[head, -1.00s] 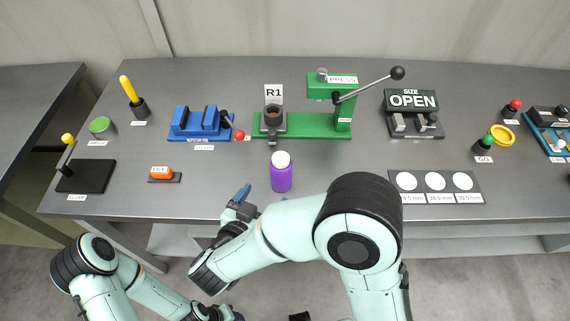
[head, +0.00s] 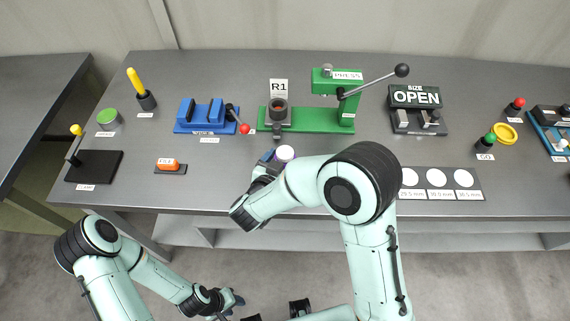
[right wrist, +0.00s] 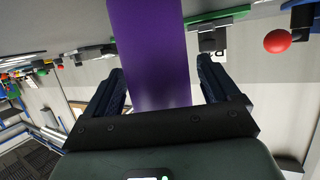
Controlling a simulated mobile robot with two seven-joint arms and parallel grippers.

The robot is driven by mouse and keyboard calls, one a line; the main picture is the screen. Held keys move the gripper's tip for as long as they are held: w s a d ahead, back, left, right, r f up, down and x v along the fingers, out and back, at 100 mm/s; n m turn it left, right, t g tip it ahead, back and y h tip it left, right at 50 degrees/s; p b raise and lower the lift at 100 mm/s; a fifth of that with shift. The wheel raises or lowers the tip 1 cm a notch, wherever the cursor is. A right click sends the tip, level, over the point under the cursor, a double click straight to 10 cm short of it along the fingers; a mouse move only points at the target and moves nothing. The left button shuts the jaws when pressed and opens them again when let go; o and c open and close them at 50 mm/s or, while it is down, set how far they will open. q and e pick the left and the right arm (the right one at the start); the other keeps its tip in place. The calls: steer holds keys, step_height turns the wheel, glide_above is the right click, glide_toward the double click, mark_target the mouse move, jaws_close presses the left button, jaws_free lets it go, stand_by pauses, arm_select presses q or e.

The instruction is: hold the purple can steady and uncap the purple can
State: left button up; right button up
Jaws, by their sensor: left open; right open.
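The purple can stands on the grey table near its front edge. In the head view its white cap (head: 285,153) shows, and most of its body is hidden behind my right arm. In the right wrist view the purple can (right wrist: 150,45) fills the space between the two dark blue fingers of my right gripper (right wrist: 160,75). These fingers are open, one on each side of the can with gaps showing. In the head view my right gripper (head: 268,158) is largely hidden by its own wrist. My left gripper (head: 236,298) is open and empty, low in front of the table, well away from the can.
Behind the can stand a green press (head: 335,118) with a lever and a blue fixture (head: 203,116). A card with white circles (head: 438,182) lies to the right. Bare tabletop lies left of the can.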

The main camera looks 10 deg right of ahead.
arm_select(q)
steer(key=shift+s, duration=0.1)
arm_select(e)
steer(key=shift+s, duration=0.1)
steer(key=c, duration=1.2)
arm_select(q)
steer(key=w+r+p, duration=0.2)
steer(key=w+r, duration=0.1)
steer(key=shift+w+r, duration=0.1)
steer(key=shift+r, duration=0.1)
arm_select(e)
step_height(320, 180, up, 20)
steer(key=o, duration=0.6)
steer(key=c, duration=0.9)
